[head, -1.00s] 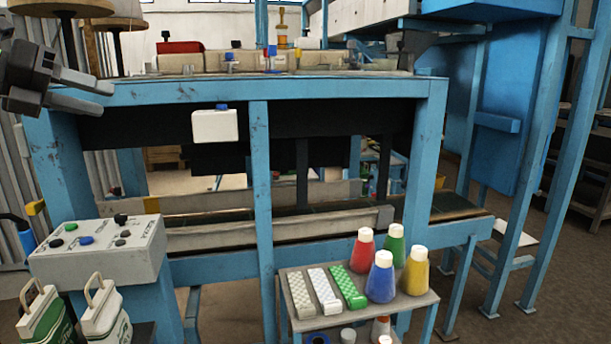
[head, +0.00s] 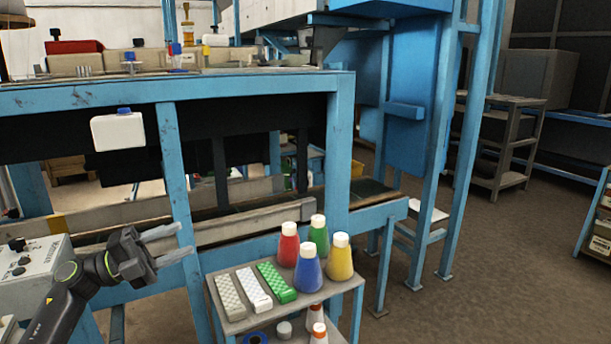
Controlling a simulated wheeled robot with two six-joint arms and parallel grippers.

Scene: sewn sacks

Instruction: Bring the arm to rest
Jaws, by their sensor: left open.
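My left gripper (head: 168,244) is at the lower left of the head view, in front of the blue frame and beside the grey control box. Its two fingers point right and stand apart, with nothing between them. My left arm comes in from the bottom left edge. My right gripper is not in view.
A small shelf cart (head: 235,314) stands right of the gripper, with several coloured cone bottles and ribbed blocks on top. The control box (head: 30,270) is at the left. A blue workbench frame (head: 345,140) spans behind. Open floor (head: 460,270) lies at the right.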

